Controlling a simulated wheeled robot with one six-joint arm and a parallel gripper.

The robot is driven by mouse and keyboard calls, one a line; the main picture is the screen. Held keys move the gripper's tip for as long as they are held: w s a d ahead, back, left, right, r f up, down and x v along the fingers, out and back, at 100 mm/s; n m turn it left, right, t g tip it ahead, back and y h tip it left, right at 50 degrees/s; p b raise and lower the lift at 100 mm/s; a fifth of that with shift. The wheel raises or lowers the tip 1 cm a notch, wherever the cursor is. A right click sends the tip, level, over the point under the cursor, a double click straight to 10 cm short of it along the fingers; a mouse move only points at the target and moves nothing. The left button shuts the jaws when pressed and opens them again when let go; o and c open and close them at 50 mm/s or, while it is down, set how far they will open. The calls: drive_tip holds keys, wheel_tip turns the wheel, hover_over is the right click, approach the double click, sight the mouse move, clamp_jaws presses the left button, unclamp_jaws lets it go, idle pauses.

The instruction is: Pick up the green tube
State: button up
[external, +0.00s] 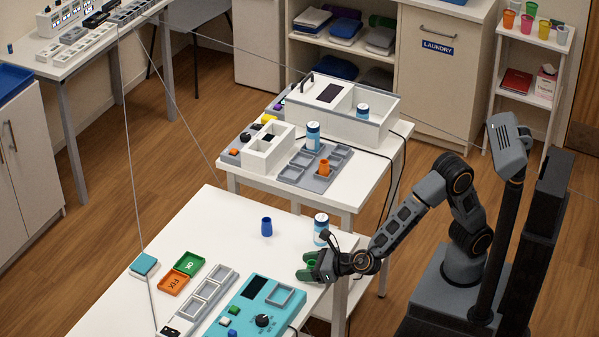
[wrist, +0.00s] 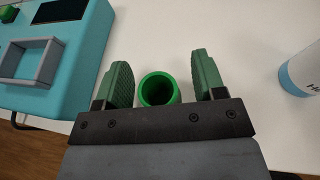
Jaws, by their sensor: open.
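The green tube (wrist: 158,90) stands on the white table, its open top facing the camera in the wrist view. My gripper (wrist: 163,82) is open, with one green finger on each side of the tube. In the external view my gripper (external: 309,266) is low over the table's right edge, and the tube (external: 311,264) shows as a small green piece between the fingers. The tube's lower part is hidden.
A teal device (external: 249,309) lies close by. A white-and-blue bottle (external: 321,229) stands just behind my gripper; it also shows in the wrist view (wrist: 302,80). A blue tube (external: 266,227) stands farther left. Orange (external: 172,283) and green (external: 189,263) trays lie at left.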

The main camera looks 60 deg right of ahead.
drive_tip(key=shift+w+f, duration=0.1)
drive_tip(key=shift+w, duration=0.1)
drive_tip(key=shift+c, duration=0.3)
drive_tip(key=c, duration=0.9)
drive_tip(key=shift+c, duration=0.2)
